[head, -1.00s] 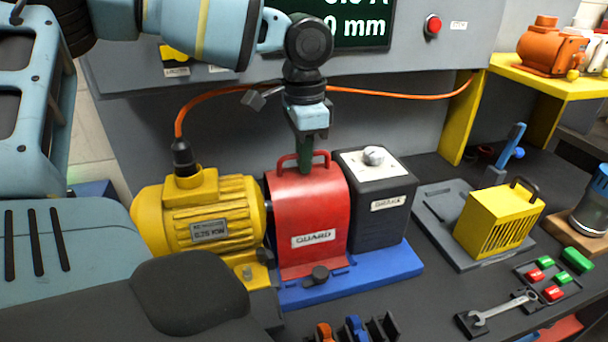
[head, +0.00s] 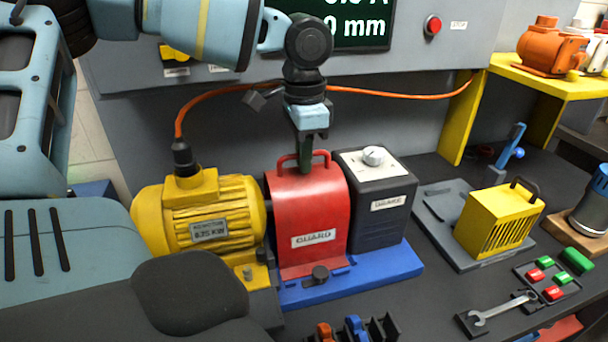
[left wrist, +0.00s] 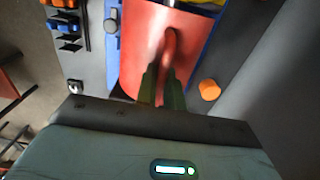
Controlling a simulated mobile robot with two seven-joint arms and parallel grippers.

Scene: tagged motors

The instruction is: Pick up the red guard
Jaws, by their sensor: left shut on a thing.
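The red guard (head: 308,215) stands on the blue base plate (head: 345,286), between the yellow motor (head: 205,220) and the dark brake box (head: 378,195). A label on its front reads GUARD, and a black knob (head: 320,273) is at its foot. My left gripper (head: 305,168) points down over the guard and is shut on its red top handle. In the left wrist view the green fingers (left wrist: 163,90) close around the handle (left wrist: 170,52) of the red guard (left wrist: 142,35). My right gripper is not in view.
An orange cable (head: 400,95) runs behind from the motor to the right. A yellow vented cover (head: 496,220) sits on a grey plate at right. A wrench (head: 500,308) and red and green buttons (head: 551,277) lie at front right. A small rack (head: 355,328) is at front.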

